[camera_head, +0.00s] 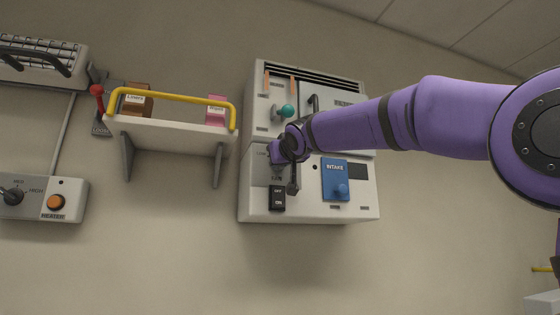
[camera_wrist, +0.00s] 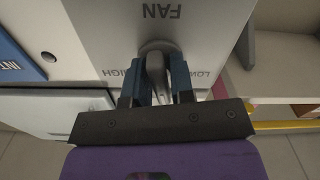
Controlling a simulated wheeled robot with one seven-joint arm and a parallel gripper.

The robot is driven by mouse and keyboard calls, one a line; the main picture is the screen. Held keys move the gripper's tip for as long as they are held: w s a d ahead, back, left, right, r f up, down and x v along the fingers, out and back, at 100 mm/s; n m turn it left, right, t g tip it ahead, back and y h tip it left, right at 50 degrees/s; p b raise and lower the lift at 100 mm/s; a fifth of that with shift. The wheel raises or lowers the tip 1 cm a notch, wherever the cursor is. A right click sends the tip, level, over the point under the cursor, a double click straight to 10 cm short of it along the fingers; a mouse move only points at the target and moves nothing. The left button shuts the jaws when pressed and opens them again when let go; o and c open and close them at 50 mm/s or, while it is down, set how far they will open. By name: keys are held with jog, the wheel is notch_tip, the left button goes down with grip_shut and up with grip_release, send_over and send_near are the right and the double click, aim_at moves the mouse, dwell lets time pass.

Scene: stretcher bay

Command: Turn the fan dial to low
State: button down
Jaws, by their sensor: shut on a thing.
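The fan dial (camera_wrist: 156,68) is a grey knob with a raised grip on the fan panel (camera_wrist: 105,25), in the wrist view. That view is upside down: FAN stands beyond the dial, LOW to its right and HIGH to its left, partly covered. My gripper (camera_wrist: 157,82) is shut on the dial, one dark finger on each side of the grip. The grip lies roughly between the two labels; its exact pointing is hard to tell. In the head view my gripper (camera_head: 286,152) covers the dial on the white wall unit (camera_head: 310,205).
Below the dial is a black OFF/ON switch (camera_head: 277,198). A blue INTAKE cover (camera_head: 336,180) is to the right. A teal-knobbed lever (camera_head: 284,111) is above. A shelf (camera_head: 172,132) with a yellow rail (camera_head: 175,98) and small boxes is close on the left. A heater panel (camera_head: 35,205) is farther left.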

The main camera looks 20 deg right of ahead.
jog(key=n, duration=0.4)
jog(key=shift+n, duration=2.8)
jog(key=c, duration=1.1)
grip_release()
jog(key=shift+c, duration=0.2)
jog(key=s, duration=1)
jog(key=shift+s, duration=0.4)
